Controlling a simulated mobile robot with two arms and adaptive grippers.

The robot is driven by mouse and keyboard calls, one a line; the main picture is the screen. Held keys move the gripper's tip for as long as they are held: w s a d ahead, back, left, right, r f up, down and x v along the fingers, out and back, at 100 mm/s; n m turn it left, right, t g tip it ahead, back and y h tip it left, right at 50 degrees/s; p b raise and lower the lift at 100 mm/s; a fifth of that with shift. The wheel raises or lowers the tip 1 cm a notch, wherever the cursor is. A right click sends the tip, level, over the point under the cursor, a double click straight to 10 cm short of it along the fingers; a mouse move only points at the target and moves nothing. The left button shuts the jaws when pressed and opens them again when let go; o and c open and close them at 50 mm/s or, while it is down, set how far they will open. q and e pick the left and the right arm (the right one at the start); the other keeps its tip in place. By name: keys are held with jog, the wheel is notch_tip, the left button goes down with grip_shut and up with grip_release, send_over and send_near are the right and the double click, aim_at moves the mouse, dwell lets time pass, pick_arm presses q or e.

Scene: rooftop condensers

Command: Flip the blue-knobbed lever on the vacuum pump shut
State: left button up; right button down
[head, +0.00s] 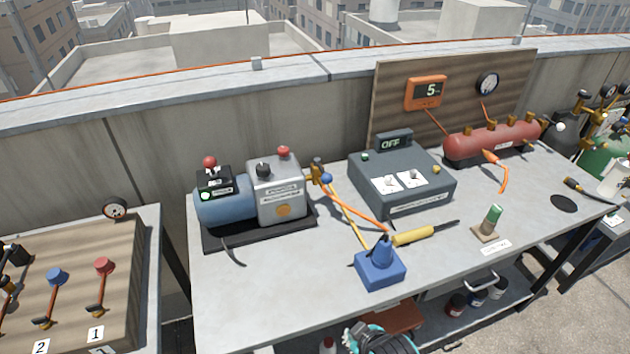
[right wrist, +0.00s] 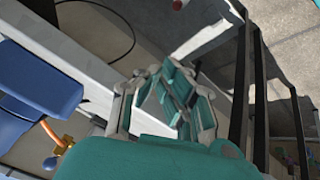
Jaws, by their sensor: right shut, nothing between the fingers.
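The vacuum pump (head: 255,197) stands on a black base at the left of the bench, with a blue motor and a grey housing. At its right end is a brass valve (head: 316,168). The blue knob (head: 326,178) of its lever sits just right of and below the brass; the handle's exact angle is too small to tell. In the right wrist view my right gripper (right wrist: 185,100) is shut and empty, its teal fingers together. It touches neither knob nor valve that I can make out. My left gripper is in neither view.
A blue stand (head: 380,268) with hoses is in front of the pump. A grey OFF box (head: 402,180) and red manifold (head: 492,142) stand behind right. A separate board (head: 75,285) at left carries blue and red levers. The front left bench top is clear.

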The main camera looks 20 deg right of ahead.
jog(key=w+r+n+t, duration=0.1)
jog(key=w+r, duration=0.1)
jog(key=r, duration=0.1)
jog(key=w+r+n+t, duration=0.1)
jog(key=w+r, duration=0.2)
jog(key=r, duration=0.1)
jog(key=w+r+n+t, duration=0.1)
jog(key=w+r+t, duration=0.1)
jog(key=r, duration=0.2)
jog(key=shift+w+d+r+p, duration=0.1)
jog(key=shift+w+r+p, duration=0.1)
jog(key=shift+w+p, duration=0.2)
jog(key=w+a+r+n+t, duration=0.4)
jog(key=w+r+n+t, duration=0.3)
jog(key=w, duration=0.5)
notch_tip(320, 180, up, 2)
jog(key=shift+a+r+n, duration=0.1)
jog(key=shift+a+n, duration=0.05)
jog(key=shift+n, duration=0.25)
